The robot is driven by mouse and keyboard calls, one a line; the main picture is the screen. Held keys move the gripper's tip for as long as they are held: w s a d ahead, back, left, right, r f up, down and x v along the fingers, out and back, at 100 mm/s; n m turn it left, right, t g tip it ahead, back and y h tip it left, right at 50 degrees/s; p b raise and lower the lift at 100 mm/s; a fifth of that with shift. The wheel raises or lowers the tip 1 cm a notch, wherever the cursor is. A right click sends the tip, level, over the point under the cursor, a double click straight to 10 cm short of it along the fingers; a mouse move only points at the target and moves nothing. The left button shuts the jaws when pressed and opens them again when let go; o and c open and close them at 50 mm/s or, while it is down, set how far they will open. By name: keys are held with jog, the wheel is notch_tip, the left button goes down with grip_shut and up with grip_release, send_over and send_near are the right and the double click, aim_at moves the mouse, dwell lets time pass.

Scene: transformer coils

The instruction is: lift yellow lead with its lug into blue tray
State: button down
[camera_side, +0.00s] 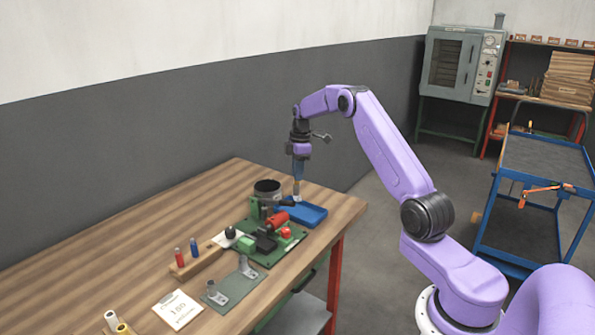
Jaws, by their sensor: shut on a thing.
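The blue tray (314,215) lies on the wooden bench near its right end, behind the green fixture. My gripper (297,192) points straight down over the left part of the tray. Its fingers are shut on a small pale piece at their tips, taken to be the yellow lead with its lug. The piece is too small here to make out its colour or the lug. I cannot tell whether it touches the tray floor.
The bench's back is clear.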

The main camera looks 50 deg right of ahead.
aim_at(298, 184)
jog(key=shift+f, duration=0.1)
jog(key=shift+f, duration=3.15)
jog(key=c, duration=0.6)
grip_release()
jog(key=shift+o, duration=0.2)
jog(key=shift+r, duration=4.5)
jog(key=shift+a, duration=0.1)
